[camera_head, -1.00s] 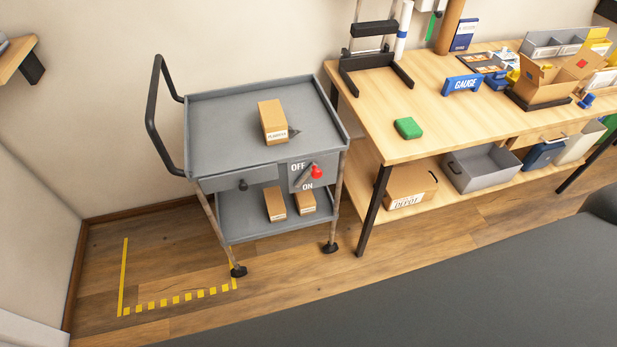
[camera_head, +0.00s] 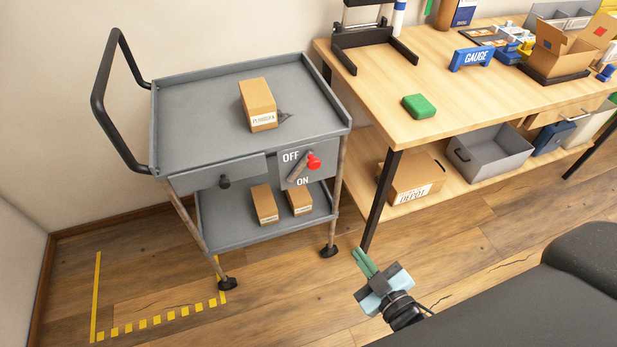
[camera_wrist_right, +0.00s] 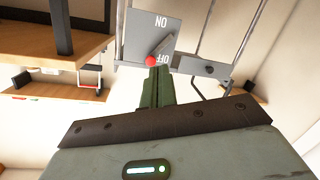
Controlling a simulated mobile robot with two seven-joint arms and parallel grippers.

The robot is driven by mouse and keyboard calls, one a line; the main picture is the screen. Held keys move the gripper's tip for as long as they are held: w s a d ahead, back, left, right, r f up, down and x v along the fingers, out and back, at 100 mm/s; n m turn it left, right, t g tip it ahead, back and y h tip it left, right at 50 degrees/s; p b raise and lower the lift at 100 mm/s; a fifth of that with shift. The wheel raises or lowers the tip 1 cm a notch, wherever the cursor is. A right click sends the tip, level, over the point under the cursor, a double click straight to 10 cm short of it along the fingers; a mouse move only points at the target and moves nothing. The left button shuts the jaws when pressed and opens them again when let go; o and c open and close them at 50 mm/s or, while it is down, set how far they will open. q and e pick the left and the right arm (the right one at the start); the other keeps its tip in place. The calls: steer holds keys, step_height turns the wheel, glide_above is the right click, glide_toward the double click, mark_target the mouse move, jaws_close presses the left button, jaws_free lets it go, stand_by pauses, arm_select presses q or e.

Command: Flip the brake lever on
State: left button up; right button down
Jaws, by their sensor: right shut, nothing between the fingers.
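The brake lever (camera_head: 304,167) is a grey lever with a red knob (camera_head: 314,162) on a grey panel (camera_head: 325,160) at the cart's front right. Its knob end tilts up and right, just beside the OFF label, with ON lower down. My right gripper (camera_head: 364,262) is shut and empty, below and to the right of the panel, apart from it. In the right wrist view the panel (camera_wrist_right: 135,48) appears upside down, with the red knob (camera_wrist_right: 151,61) just beyond the green fingertips (camera_wrist_right: 158,72). My left gripper is not in view.
The grey cart (camera_head: 200,130) carries a cardboard box (camera_head: 257,101) on top and two boxes below. A wooden workbench (camera_head: 450,110) stands right of the cart, its black leg (camera_head: 381,200) near my right gripper. Floor in front of the cart is open.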

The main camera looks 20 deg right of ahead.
steer(key=w+a+r+n+t+y+b, duration=0.1)
steer(key=w+r+n+t+y+b, duration=0.1)
steer(key=w, duration=0.4)
steer(key=w+a+r+n+t+y+b, duration=0.2)
steer(key=w+r+n+y+b, duration=0.1)
steer(key=w+r+n+b, duration=0.1)
steer(key=shift+w+n+b, duration=0.7)
steer(key=shift+w+b, duration=0.25)
steer(key=shift+w, duration=0.5)
steer(key=shift+w, duration=0.1)
steer(key=w+b, duration=0.1)
steer(key=w, duration=0.8)
steer(key=shift+a+r, duration=0.2)
steer(key=shift+a, duration=0.05)
steer(key=shift+w, duration=0.15)
